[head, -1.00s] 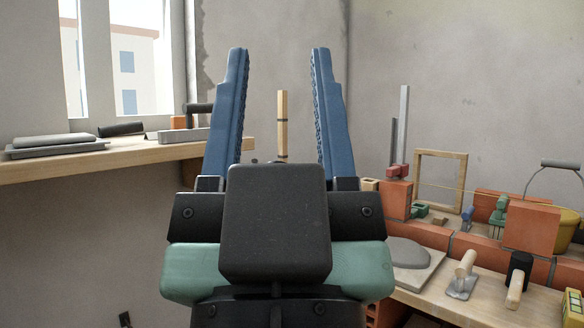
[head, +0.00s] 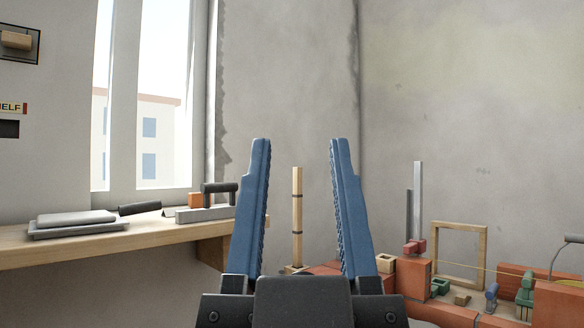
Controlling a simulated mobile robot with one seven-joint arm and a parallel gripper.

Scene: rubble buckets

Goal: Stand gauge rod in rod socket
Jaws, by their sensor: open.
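The gauge rod (head: 297,210) is a slim pale wooden stick with dark bands. It stands upright in the head view, seen through the gap between my fingers. Its foot is near a small pale wooden piece (head: 293,269), partly hidden, and I cannot tell how they meet. My gripper (head: 300,142) points upward in the picture, its two blue fingers wide apart with nothing between them; the rod appears beyond them. A small square wooden block with a dark hollow (head: 386,263) sits right of the fingers. I cannot tell whether it is the rod socket.
A wooden shelf (head: 110,244) at left holds grey slabs (head: 75,222) and a float (head: 205,212). At right are bricks (head: 416,278), a tall grey upright (head: 417,200), a wooden frame (head: 460,255) and small green and blue tools (head: 526,288). The wall above is clear.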

